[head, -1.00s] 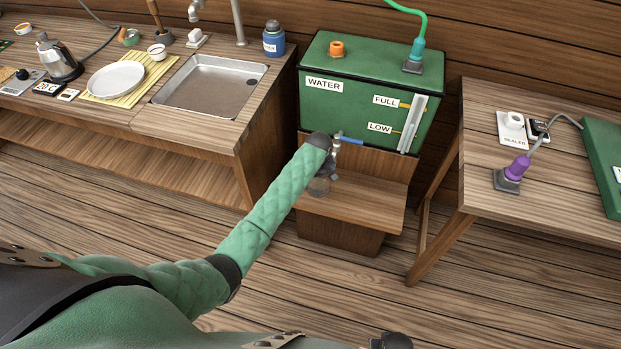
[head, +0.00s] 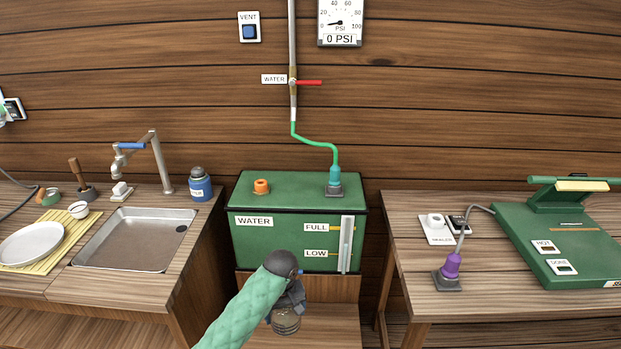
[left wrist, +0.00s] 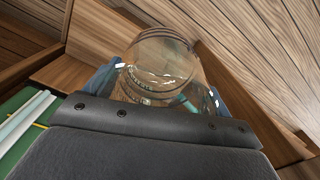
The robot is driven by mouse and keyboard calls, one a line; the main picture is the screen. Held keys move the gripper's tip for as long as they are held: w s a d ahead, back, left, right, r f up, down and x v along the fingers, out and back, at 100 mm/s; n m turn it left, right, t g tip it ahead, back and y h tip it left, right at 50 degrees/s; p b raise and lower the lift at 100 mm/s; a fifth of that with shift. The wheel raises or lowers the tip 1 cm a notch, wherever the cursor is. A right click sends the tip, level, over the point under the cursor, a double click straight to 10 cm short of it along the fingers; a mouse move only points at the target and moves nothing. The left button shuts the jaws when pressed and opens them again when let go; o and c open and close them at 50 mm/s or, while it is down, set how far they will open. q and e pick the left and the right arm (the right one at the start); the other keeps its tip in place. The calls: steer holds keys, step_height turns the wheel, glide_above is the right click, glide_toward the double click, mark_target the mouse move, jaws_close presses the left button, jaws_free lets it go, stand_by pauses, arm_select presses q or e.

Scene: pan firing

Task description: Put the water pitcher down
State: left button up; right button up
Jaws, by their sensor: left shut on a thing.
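The water pitcher (left wrist: 162,65) is a clear, round vessel seen close up in the left wrist view, between the two blue-grey fingers of my left gripper (left wrist: 165,80). In the head view the pitcher (head: 286,322) shows small below my left gripper (head: 290,300), in front of the green water tank (head: 270,240) and over the wooden shelf (head: 335,330) below it. My left gripper is shut on the pitcher. I cannot tell whether the pitcher touches the shelf. Its handle and water level are not clear. My right gripper is not in view.
A sink (head: 135,240) and a plate (head: 30,243) are on the left counter. A blue bottle (head: 200,186) stands by the tank. The right table (head: 400,225) holds a purple plug (head: 449,270) and a green machine (head: 560,245). The shelf has bare room right of the pitcher.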

arm_select(q)
steer(key=s+a+r+m, duration=0.35)
steer(key=s+r, duration=0.25)
steer(key=r, duration=0.4)
steer(key=a+r, duration=0.3)
steer(key=a, duration=0.6)
steer(key=shift+w+a+r, duration=0.2)
steer(key=shift+a, duration=0.05)
steer(key=shift+a, duration=0.15)
